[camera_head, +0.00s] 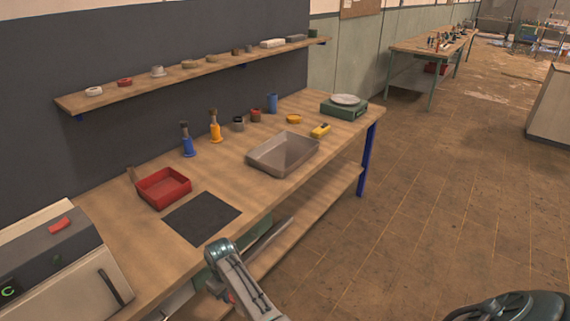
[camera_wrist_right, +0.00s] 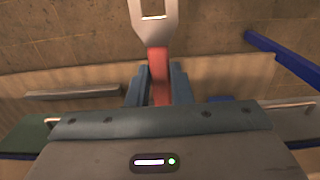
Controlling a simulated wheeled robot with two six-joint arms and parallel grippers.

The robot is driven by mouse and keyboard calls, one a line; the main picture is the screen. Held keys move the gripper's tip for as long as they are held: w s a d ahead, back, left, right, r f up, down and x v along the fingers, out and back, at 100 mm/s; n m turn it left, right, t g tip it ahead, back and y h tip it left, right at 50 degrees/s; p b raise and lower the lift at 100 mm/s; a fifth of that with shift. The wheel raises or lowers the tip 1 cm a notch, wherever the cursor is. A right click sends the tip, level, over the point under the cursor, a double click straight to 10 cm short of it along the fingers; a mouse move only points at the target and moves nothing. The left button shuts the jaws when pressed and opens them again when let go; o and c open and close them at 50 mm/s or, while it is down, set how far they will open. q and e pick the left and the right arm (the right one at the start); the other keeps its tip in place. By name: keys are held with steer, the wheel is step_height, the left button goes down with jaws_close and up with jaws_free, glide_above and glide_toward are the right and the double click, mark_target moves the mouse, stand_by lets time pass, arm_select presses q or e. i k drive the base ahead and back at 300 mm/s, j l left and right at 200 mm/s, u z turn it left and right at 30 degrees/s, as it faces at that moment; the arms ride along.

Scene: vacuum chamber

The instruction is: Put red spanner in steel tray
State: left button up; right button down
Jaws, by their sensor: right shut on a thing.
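The red spanner (camera_wrist_right: 158,72) has a red handle and a silver open-ended head that points to the top of the right wrist view. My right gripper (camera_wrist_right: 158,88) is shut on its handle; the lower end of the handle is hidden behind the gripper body. In the head view my right arm reaches in from the bottom, in front of the bench, and the spanner is not clear there. The steel tray (camera_head: 262,162) sits on the bench between the dark mat and the yellow tool, and looks empty. My left gripper is not in view.
A red bin (camera_head: 164,186) and a dark mat (camera_head: 201,217) lie left of the tray. Blue (camera_head: 188,146) and orange (camera_head: 215,133) bottles stand behind. A yellow tool (camera_head: 320,130) and green scale (camera_head: 344,110) are to the right. A wall shelf (camera_head: 185,74) hangs above.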

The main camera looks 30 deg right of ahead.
mark_target(291, 151)
steer(key=i+l, duration=0.1)
steer(key=l, duration=0.75)
steer(key=i+l, duration=0.15)
steer(key=l, duration=0.3)
steer(key=i+l, duration=0.1)
steer(key=l, duration=0.35)
